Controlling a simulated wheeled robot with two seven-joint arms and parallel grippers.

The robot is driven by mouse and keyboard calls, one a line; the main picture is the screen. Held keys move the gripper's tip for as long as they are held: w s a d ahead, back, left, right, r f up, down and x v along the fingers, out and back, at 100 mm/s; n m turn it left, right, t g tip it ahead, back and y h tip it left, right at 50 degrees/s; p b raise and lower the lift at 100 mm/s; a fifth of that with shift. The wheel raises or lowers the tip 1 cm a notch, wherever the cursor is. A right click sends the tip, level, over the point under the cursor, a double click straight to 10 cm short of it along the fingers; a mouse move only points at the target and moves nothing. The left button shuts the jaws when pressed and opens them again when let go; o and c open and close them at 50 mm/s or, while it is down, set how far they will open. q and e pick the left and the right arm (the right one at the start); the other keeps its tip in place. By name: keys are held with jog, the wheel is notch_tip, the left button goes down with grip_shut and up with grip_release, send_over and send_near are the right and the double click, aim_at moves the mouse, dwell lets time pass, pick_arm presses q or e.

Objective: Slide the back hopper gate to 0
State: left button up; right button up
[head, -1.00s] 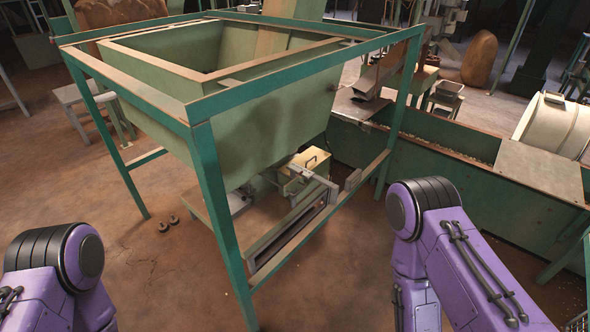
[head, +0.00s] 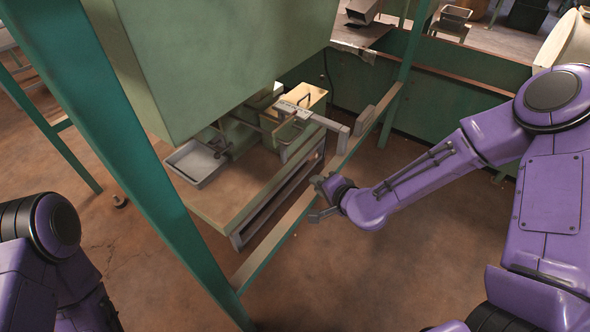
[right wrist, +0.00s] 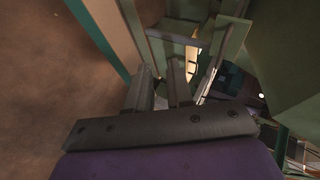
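A large green hopper (head: 225,65) hangs in a teal frame. Under it, a grey metal arm (head: 327,122) with a small light plate (head: 292,111) at its inner end reaches out toward the front rail; it looks like part of the gate. Any scale marks or a 0 are too small to read. My right gripper (head: 318,199) is just outside the front rail, below and in front of that arm, apart from it. Its two fingers stand apart and empty, also in the right wrist view (right wrist: 160,88). My left arm shows at lower left, but its gripper is out of view.
A teal post (head: 135,150) and the front rail (head: 300,205) stand between me and the mechanism. A tan box with a handle (head: 303,97) and a grey tray (head: 196,163) are under the hopper. The floor in front is clear.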

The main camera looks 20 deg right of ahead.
jog(key=w+t+b, duration=0.1)
jog(key=w, duration=0.1)
jog(key=w+t+b, duration=0.1)
jog(key=w, duration=0.1)
jog(key=shift+d+r+m+y+b, duration=0.15)
jog(key=shift+m+y+b, duration=0.15)
jog(key=shift+y+b, duration=0.1)
jog(key=t+b, duration=0.2)
send_near(296, 136)
jog(key=shift+m+y, duration=0.3)
jog(key=b+x, duration=0.1)
jog(key=x, duration=0.2)
jog(key=b+x, duration=0.1)
jog(key=x, duration=0.2)
jog(key=b+x, duration=0.1)
jog(key=x, duration=0.3)
jog(key=shift+w+d+f, duration=0.1)
jog(key=shift+d+f, duration=0.05)
jog(key=shift+f, duration=0.15)
pick_arm(q)
notch_tip(296, 136, down, 12)
jog(key=shift+s+d+r, duration=0.15)
jog(key=shift+r, duration=0.05)
pick_arm(e)
grip_shut()
